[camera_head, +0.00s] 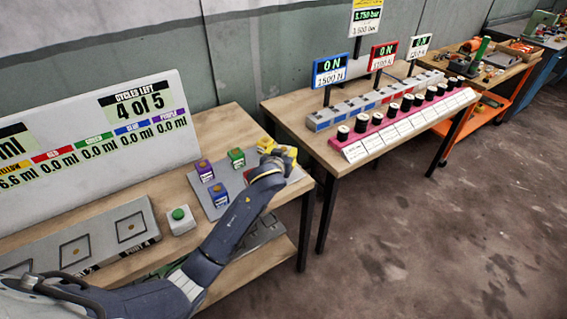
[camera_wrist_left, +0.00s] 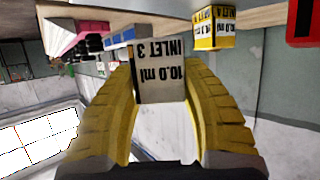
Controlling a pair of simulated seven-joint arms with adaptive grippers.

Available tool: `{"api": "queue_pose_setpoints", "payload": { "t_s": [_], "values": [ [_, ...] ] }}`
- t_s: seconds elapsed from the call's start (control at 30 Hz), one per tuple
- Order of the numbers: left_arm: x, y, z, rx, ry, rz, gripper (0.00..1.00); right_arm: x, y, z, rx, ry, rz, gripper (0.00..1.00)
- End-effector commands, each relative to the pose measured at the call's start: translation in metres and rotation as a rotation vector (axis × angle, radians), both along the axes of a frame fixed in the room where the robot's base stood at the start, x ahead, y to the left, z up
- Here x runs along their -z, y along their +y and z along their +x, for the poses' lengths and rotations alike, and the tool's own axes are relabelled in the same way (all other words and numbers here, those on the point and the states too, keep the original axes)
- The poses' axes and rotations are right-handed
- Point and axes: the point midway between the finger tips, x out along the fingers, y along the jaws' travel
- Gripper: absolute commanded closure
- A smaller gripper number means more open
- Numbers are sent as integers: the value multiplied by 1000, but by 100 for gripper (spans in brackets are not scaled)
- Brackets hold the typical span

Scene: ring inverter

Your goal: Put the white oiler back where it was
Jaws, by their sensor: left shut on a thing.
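The white oiler (camera_wrist_left: 160,78), marked "10.0 ml INLET 3", is between the yellow fingers of my left gripper (camera_wrist_left: 161,70) in the left wrist view. The fingers touch it on both sides. In the head view my left gripper (camera_head: 277,160) is over the right end of a grey tray (camera_head: 204,197) and mostly hides what it holds. Whether the oiler touches the tray cannot be told. My right gripper is not in view.
A purple oiler (camera_head: 204,170), a green oiler (camera_head: 237,157) and a blue oiler (camera_head: 219,194) stand on the tray. A yellow-capped oiler (camera_wrist_left: 214,28) is close by in the wrist view. A green button box (camera_head: 180,220) stands left of the tray.

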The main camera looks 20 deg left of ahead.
Motion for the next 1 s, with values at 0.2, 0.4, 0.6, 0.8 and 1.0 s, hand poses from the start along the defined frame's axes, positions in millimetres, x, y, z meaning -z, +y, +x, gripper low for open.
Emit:
{"api": "queue_pose_setpoints", "payload": {
  "t_s": [0.2, 0.4, 0.6, 0.8, 1.0],
  "values": [
    [21, 0, -1, 1, 3, 3, 90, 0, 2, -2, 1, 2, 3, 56],
    [40, 0, 0, 1, 1, 2, 90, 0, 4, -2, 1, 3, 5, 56],
    [43, 0, 0, 1, 0, 2, 90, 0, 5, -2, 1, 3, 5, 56],
    [44, 0, 0, 0, 0, 1, 90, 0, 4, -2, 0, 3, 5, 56],
    [47, 0, 0, 1, 0, 0, 50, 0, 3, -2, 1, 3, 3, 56]
  ]
}}
